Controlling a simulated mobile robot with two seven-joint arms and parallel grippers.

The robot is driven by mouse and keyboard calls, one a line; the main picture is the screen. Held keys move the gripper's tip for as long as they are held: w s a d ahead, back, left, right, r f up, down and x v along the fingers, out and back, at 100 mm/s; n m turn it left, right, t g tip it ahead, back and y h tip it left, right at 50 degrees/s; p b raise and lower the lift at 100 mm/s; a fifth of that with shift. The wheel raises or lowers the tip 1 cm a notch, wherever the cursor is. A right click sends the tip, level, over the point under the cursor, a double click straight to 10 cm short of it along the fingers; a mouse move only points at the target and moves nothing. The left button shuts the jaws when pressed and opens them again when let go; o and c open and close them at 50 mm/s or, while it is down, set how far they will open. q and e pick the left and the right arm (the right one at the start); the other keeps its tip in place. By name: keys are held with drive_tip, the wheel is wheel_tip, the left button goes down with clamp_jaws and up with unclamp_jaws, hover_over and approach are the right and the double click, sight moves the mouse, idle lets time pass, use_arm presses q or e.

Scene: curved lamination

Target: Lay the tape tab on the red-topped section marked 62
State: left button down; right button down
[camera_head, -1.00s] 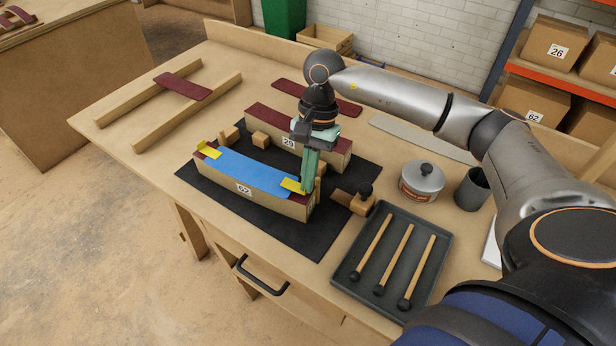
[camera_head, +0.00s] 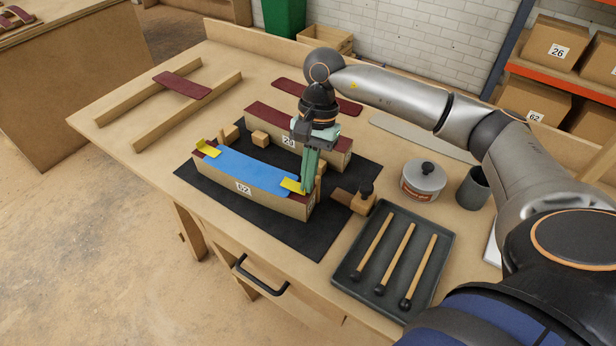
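The section marked 62 (camera_head: 265,196) is a curved wooden block with a dark red top, standing on a black mat. A blue strip (camera_head: 250,169) lies along its top. A yellow tape tab (camera_head: 292,185) is at the strip's right end and looks nearly flat. Another yellow tab (camera_head: 207,148) at the left end sticks up. My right gripper (camera_head: 306,189) points down at the section's right end, its green fingertips at the right tab's edge. The fingers look close together; whether the tab is between them is hidden. My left gripper is not in view.
A second red-topped section marked 29 (camera_head: 330,149) stands just behind. A wooden tool (camera_head: 356,200), a tray (camera_head: 440,240) of black-tipped sticks, a lidded tin (camera_head: 423,181) and a dark cup (camera_head: 473,188) are to the right. The black mat's front (camera_head: 250,225) is bare.

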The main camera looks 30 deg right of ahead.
idle(0.5)
drive_tip(key=c, duration=0.8)
unclamp_jaws()
drive_tip(key=shift+o, duration=0.2)
drive_tip(key=shift+r+p, duration=1.95)
drive_tip(key=shift+r, duration=1.6)
drive_tip(key=shift+s+a+f, duration=0.1)
drive_tip(key=shift+f, duration=0.05)
